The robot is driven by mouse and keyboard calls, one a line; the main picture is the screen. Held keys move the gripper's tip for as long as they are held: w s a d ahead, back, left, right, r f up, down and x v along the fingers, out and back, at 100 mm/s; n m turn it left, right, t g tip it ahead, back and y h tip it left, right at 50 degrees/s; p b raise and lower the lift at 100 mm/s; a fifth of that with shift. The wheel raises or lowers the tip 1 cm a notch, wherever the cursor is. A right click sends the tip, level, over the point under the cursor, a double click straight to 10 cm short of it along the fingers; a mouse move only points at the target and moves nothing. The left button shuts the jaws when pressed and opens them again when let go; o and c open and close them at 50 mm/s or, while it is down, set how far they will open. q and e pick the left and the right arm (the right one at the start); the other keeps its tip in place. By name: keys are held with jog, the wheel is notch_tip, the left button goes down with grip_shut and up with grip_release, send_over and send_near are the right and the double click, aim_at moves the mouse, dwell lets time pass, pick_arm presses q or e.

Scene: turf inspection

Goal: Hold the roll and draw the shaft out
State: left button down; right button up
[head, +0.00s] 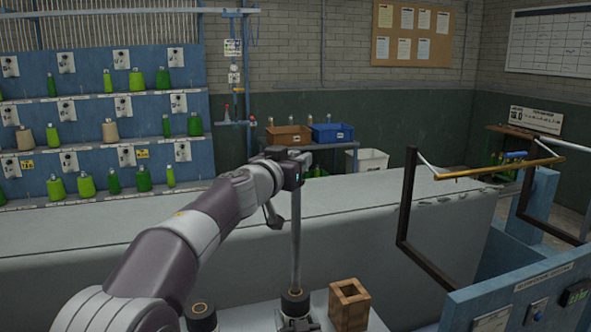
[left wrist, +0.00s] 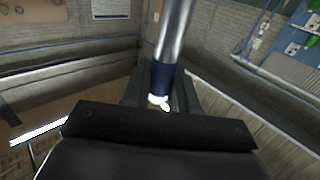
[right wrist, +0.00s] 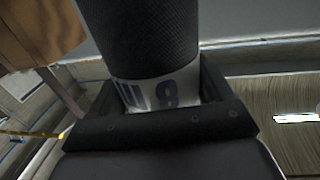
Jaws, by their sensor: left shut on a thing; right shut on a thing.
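In the head view my left gripper (head: 293,168) is shut on the upper end of a grey metal shaft (head: 296,235), which stands upright. In the left wrist view the shaft (left wrist: 175,35) has a blue band and a pale tip between the jaws. Its lower end meets the top of the dark roll (head: 294,309) at the brown core; how deep it sits inside is hidden. In the right wrist view my right gripper (right wrist: 160,95) is shut around the black, textured roll (right wrist: 140,40), at a white label with dark markings.
A second dark roll (head: 202,319) with a brown core stands left, and an open-topped wooden block (head: 349,313) stands right. A long grey surface (head: 400,205) lies behind. A dark frame (head: 408,200) with a yellowish bar and a blue panel (head: 560,290) fill the right side.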

pick_arm(q)
jog(key=shift+r, duration=0.95)
pick_arm(e)
jog(key=o, duration=1.5)
